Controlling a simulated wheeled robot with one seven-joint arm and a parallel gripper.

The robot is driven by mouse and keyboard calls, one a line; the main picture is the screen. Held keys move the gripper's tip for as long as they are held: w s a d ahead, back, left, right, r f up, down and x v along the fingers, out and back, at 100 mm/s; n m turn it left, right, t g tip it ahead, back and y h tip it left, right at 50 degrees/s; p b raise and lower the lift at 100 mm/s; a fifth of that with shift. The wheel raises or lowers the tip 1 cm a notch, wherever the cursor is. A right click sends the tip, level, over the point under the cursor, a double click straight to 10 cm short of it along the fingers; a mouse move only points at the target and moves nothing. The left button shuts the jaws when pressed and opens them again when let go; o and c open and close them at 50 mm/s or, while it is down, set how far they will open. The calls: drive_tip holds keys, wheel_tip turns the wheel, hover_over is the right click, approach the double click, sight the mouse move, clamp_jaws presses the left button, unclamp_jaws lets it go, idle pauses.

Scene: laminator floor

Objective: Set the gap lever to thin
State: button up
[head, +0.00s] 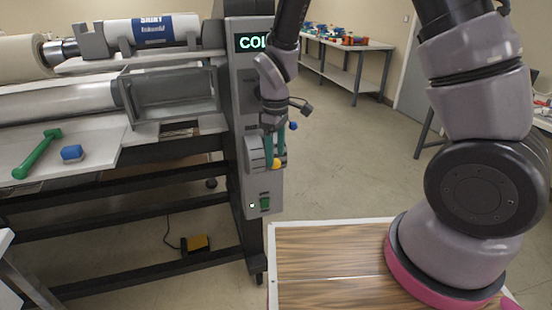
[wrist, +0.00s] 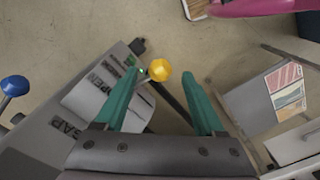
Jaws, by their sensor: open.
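In the wrist view my gripper (wrist: 160,80) is open, with green fingers to either side of the knob. The knob is nearer the left fingertip, and I cannot tell whether they touch. In the head view my gripper (head: 275,147) points down in front of the laminator's end column, and the yellow knob (head: 276,164) shows at its fingertips.
A blue-knobbed lever (head: 293,126) sits just above and right of my fingers. The column (head: 250,95) carries a lit display and a green switch (head: 265,203).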

drive_tip(key=shift+f, duration=1.1)
clamp_jaws()
idle(0.7)
